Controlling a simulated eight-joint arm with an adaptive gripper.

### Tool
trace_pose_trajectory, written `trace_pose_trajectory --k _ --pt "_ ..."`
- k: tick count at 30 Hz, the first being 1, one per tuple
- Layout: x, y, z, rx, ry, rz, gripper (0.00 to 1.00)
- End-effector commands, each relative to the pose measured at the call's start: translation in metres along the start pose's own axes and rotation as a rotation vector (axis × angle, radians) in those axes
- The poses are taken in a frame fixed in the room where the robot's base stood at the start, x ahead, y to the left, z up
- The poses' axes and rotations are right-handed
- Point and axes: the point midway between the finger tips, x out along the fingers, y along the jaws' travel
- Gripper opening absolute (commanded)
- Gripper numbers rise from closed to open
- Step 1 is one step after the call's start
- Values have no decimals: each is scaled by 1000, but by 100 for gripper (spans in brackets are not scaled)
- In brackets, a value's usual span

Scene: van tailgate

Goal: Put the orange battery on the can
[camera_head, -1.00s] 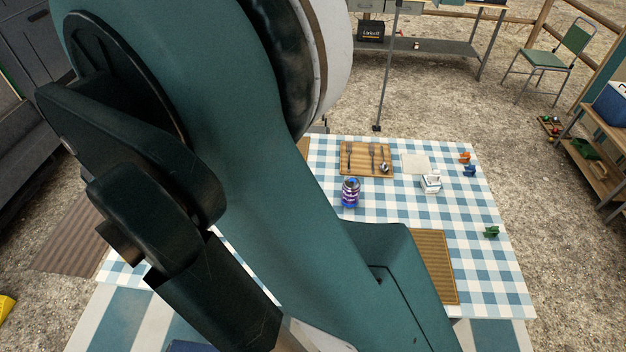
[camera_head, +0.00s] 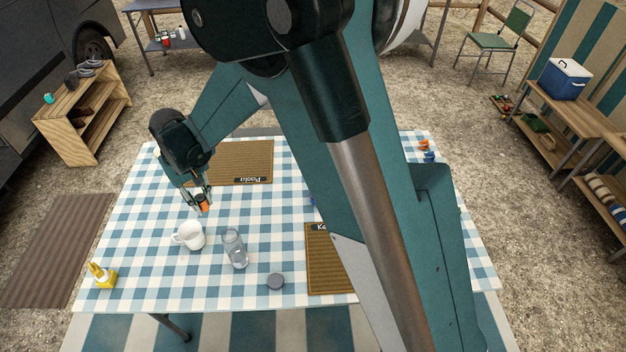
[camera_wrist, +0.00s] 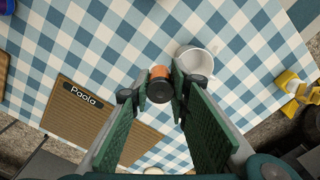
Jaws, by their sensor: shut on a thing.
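The orange battery (camera_head: 203,206) is between the fingers of my gripper (camera_head: 201,199), above the left part of the checked table, behind the white mug. In the wrist view the battery (camera_wrist: 160,73) shows its orange side and dark round end, with a finger of my gripper (camera_wrist: 155,86) on each side. My gripper is shut on it. The can is almost wholly hidden behind my arm in the head view; only a small blue bit (camera_head: 313,201), likely its edge, shows left of the arm.
The white mug (camera_head: 191,236) stands close in front of the gripper, with a clear glass (camera_head: 235,249) to its right. Checked cloth between is clear.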

Motion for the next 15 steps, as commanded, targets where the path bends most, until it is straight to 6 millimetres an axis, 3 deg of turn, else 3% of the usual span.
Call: trace_pose_trajectory --k 3,15 --pt "-7 36 3 70 0 0 5" --pt "-26 143 23 292 0 0 5"
